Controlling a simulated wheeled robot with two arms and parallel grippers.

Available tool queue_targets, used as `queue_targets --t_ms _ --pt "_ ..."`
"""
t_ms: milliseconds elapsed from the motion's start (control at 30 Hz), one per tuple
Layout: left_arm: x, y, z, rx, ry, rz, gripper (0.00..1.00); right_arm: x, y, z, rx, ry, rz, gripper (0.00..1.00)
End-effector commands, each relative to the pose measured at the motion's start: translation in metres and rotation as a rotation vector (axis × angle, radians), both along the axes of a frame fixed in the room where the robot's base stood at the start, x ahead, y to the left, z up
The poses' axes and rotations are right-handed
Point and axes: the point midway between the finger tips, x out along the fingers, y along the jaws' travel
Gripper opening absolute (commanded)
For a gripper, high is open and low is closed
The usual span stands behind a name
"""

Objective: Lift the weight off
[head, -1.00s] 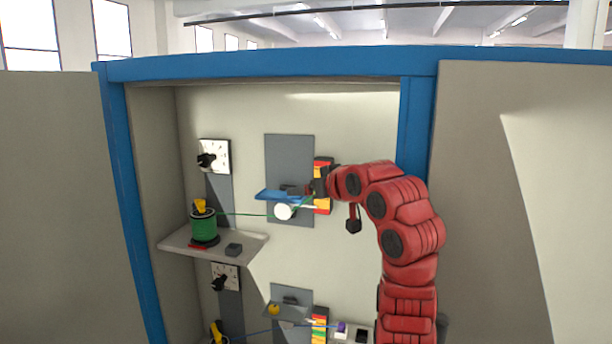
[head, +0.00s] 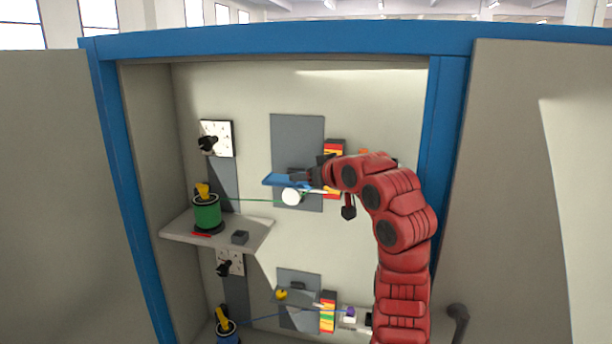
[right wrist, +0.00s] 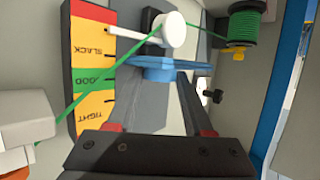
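The blue weight (head: 282,181) is a wide flat piece in front of the upper grey panel, just above the white roller (head: 291,197). It also shows in the right wrist view (right wrist: 160,67), with a round blue part between my fingertips. My right gripper (right wrist: 158,82) reaches in from the right, one finger on each side of this part. The part nearly fills the gap, but I cannot tell whether the fingers press on it. In the head view, the red arm hides part of the upper station. My left gripper is not in view.
A green cable runs from the green spool (head: 207,211) past the roller. A slack/good/tight scale (right wrist: 92,75) stands close to my gripper. A similar station lies below. Blue frame posts (head: 440,140) bound the right side.

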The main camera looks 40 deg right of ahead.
Motion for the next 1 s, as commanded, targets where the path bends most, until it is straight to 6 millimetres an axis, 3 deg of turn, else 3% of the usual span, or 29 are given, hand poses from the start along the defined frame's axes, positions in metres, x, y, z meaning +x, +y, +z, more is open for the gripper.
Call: queue_targets --t_ms 33,267,567,1000 --pt "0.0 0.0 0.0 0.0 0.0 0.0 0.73 0.0 0.0 0.0 0.0 0.0 0.0 0.41" --pt "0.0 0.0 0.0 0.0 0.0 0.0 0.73 0.0 0.0 0.0 0.0 0.0 0.0 0.0" --pt "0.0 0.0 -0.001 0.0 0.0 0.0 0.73 0.0 0.0 0.004 -0.001 -0.002 0.0 0.0" --pt "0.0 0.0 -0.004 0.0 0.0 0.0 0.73 0.0 0.0 0.037 0.0 -0.003 0.001 0.0"
